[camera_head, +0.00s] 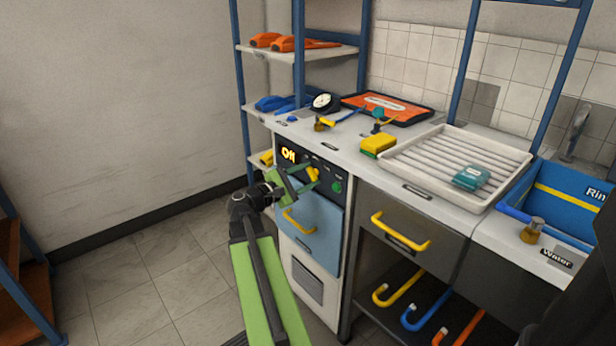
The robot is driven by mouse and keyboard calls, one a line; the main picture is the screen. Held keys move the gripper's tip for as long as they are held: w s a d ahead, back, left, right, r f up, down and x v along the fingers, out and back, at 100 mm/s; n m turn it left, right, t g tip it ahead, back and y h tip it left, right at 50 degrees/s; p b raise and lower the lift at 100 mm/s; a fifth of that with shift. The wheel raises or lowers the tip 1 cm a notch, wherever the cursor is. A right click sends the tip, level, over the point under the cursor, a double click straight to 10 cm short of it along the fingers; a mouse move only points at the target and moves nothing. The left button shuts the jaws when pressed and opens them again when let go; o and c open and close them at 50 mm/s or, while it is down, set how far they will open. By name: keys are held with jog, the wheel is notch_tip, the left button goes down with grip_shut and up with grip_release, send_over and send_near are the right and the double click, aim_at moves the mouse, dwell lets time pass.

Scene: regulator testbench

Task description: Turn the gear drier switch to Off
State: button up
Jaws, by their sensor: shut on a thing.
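The gear drier is the cabinet with a black control panel (323,169) and a blue drawer front (322,222) with a yellow handle (298,221). A lit yellow "Off" label (289,155) shows at the panel's left end. A yellow switch knob (313,174) sits near the panel's middle, with a green knob (337,186) to its right. My gripper (309,180), at the end of my green arm, is at the panel and shut on the yellow switch knob. Its fingers partly hide the knob and the lower panel, so the knob's exact angle cannot be told.
The counter above holds a gauge (325,102), a yellow sponge (378,144) and a white ribbed drying tray (455,160). A dark drawer with a yellow handle (400,232) stands to the right, with colored hooks below it. The tiled floor (150,275) at left is clear.

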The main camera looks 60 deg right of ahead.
jog(key=shift+s+n, duration=0.1)
jog(key=shift+n, duration=0.3)
jog(key=o, duration=1.4)
jog(key=shift+c, duration=0.2)
jog(key=v, duration=1.7)
jog(key=shift+a, duration=0.2)
